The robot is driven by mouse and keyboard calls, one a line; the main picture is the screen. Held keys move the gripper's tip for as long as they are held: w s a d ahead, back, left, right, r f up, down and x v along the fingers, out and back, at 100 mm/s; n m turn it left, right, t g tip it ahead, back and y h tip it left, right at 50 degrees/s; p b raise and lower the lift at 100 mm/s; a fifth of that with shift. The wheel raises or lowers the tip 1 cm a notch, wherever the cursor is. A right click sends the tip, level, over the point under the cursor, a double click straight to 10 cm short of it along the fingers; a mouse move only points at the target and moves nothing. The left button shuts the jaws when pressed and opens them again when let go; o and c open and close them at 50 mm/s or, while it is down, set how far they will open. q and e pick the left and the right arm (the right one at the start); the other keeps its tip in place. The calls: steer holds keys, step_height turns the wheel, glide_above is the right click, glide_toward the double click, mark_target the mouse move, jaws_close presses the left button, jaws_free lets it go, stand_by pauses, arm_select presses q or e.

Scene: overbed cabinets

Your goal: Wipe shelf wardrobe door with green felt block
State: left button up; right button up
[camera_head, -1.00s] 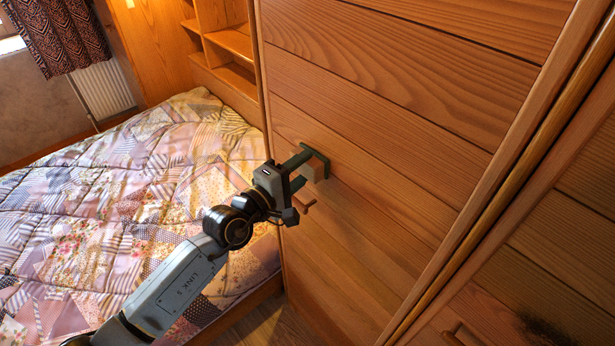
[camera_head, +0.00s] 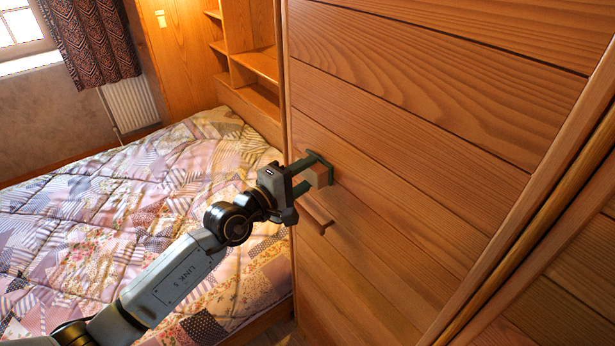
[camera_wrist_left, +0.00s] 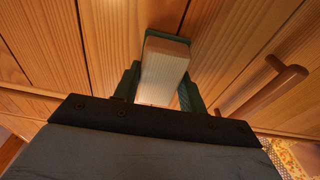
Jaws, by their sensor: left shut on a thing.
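My left gripper (camera_head: 308,178) is shut on a small block and holds it at the wooden wardrobe door (camera_head: 410,140). The block (camera_head: 319,175) has a pale wooden body, with a dark green layer on its door side. In the left wrist view the pale block (camera_wrist_left: 163,70) sits between the green fingers, and the green felt edge (camera_wrist_left: 166,36) shows at its far end, against or very close to the door planks (camera_wrist_left: 120,30). The door's wooden handle (camera_head: 316,215) is just below the gripper. My right gripper is not in view.
A bed with a patchwork quilt (camera_head: 130,200) fills the left side. Open shelves (camera_head: 255,70) stand behind it, left of the door. A second door panel (camera_head: 560,290) is at the lower right. A window and curtain (camera_head: 90,40) are at the far left.

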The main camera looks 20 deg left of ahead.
arm_select(q)
steer(key=shift+a+v, duration=0.25)
steer(key=shift+v, duration=2)
steer(key=shift+s+a, duration=0.4)
steer(key=shift+s, duration=0.05)
steer(key=shift+f, duration=0.1)
steer(key=v, duration=0.3)
steer(key=shift+w+a, duration=0.1)
steer(key=shift+a, duration=0.05)
